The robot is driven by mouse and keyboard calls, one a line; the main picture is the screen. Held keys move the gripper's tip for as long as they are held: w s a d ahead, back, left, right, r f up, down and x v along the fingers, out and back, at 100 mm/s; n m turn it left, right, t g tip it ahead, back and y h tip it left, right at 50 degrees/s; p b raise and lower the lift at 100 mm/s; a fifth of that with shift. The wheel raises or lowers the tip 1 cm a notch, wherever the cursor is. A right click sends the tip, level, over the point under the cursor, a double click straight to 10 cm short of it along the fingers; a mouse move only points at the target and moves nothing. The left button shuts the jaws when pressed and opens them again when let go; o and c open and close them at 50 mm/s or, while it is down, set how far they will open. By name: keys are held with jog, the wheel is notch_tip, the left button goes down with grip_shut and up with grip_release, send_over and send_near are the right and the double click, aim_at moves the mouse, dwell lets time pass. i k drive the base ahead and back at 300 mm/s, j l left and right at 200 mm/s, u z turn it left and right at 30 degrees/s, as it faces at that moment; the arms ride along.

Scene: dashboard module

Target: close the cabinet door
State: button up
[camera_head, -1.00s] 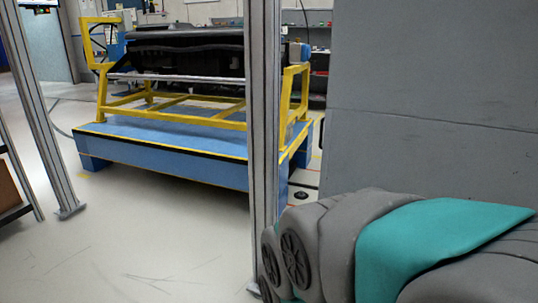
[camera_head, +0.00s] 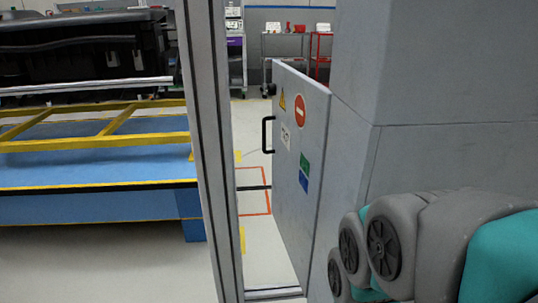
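The cabinet door (camera_head: 300,160) is a grey panel with warning stickers and a black handle (camera_head: 267,135) on its left edge. It stands open, swung out from the grey cabinet (camera_head: 415,95) on the right. My arm, grey and teal, shows at the lower right in front of the cabinet. My gripper is not in view, so its state and its distance from the door are hidden.
A metal post (camera_head: 208,150) stands upright left of the door. Behind it is a blue platform (camera_head: 90,205) with a yellow frame and a black dashboard module (camera_head: 75,45). Carts (camera_head: 285,45) stand at the back. Some floor is clear between post and door.

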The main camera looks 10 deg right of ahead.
aim_at(300, 117)
jog(key=i+j, duration=0.2)
jog(key=j, duration=0.15)
jog(key=i+j, duration=0.15)
jog(key=j, duration=0.2)
jog(key=i+j, duration=0.2)
jog(key=j, duration=0.15)
jog(key=i+j+z, duration=0.1)
jog(key=j, duration=0.25)
jog(key=i+j, duration=0.25)
jog(key=j, duration=0.1)
